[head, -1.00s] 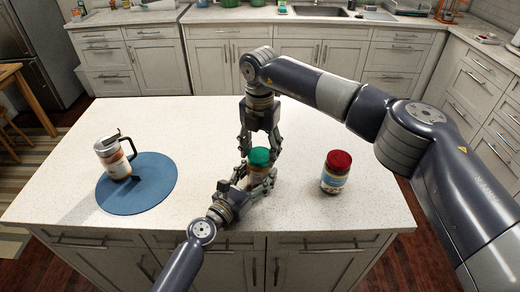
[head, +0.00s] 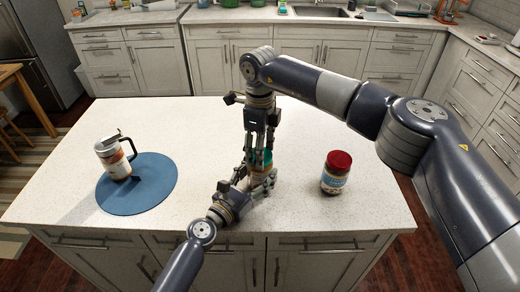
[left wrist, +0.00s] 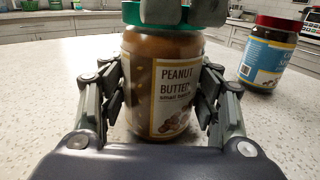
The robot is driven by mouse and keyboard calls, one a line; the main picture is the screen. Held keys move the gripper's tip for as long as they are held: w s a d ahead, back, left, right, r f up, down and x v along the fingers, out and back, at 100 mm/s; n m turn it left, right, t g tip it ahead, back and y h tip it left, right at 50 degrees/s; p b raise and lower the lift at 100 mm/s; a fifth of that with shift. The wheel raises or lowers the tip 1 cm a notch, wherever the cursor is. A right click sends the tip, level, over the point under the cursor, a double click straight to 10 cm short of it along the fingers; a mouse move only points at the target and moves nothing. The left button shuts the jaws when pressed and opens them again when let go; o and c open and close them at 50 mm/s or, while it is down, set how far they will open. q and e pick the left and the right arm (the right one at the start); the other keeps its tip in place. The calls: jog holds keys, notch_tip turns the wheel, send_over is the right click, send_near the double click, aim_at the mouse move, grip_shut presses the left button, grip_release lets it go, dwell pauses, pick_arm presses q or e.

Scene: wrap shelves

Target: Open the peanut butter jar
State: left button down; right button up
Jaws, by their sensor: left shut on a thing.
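The peanut butter jar (head: 262,178) stands upright on the island; in the left wrist view the jar (left wrist: 165,75) shows its label. Its green lid (left wrist: 131,12) is on top, partly cut off by the frame edge. My left gripper (head: 254,185) is shut on the jar body, with fingers on both sides of it. My right gripper (head: 260,152) points down at the lid from above. Its finger pads (left wrist: 184,12) overlap the lid in the left wrist view. How firmly they close on it cannot be told.
A jar with a red lid (head: 336,173) stands to the right, apart from the grippers. A blue round mat (head: 140,200) lies at the left, with a handled canister (head: 114,158) at its edge. The island top (head: 200,125) is otherwise clear.

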jog(key=n, duration=0.6)
jog(key=shift+n, duration=0.3)
jog(key=n, duration=0.4)
jog(key=shift+n, duration=0.3)
jog(key=n, duration=0.4)
jog(key=shift+d+n, duration=0.1)
jog(key=shift+n, duration=0.3)
jog(key=n, duration=0.6)
jog(key=shift+r, duration=0.25)
jog(key=shift+r, duration=0.95)
